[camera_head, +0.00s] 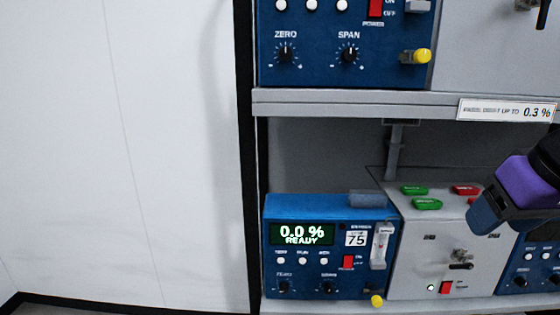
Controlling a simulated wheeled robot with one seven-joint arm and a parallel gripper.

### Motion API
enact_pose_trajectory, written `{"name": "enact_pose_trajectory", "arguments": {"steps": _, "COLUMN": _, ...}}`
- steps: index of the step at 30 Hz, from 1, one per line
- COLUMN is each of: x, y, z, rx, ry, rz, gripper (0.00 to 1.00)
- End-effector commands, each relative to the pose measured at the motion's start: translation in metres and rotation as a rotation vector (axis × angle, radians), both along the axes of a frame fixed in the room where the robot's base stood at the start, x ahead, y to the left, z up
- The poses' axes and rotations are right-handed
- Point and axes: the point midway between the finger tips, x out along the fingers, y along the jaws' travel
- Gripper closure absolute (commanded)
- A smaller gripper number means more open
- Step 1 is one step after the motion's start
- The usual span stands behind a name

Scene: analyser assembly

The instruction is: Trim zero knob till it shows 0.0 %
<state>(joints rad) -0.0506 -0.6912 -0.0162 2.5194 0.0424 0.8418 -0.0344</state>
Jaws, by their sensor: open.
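A blue analyser (330,240) stands on the lower shelf; its green display (302,234) reads 0.0 % and READY. Its zero knob (284,287) is a small black knob at the lower left, with blurred lettering above it. Another blue analyser (318,72) on the upper shelf has a black ZERO knob (285,53) beside a SPAN knob (349,54); its display is outside the view. My gripper (490,215) is at the right edge, in front of the lower shelf and away from these zero knobs. It is open, and its fingertips are not clearly shown.
The shelf edge (360,103) carries a label (506,112) ending in 0.3 %. A grey box (415,245) with green and red pieces on top stands right of the lower analyser. Another blue unit (530,270) is partly behind my arm. The left wall side is clear.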

Motion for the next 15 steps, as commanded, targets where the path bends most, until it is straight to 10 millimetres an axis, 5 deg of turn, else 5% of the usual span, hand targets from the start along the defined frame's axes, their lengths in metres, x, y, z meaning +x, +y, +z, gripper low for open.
{"name": "enact_pose_trajectory", "arguments": {"steps": 6, "x": -0.025, "y": -0.011, "z": 0.003, "rx": -0.032, "ry": 0.009, "rz": -0.056, "gripper": 0.41}}
{"name": "enact_pose_trajectory", "arguments": {"steps": 15, "x": -0.026, "y": -0.011, "z": 0.003, "rx": -0.034, "ry": 0.011, "rz": -0.059, "gripper": 0.41}}
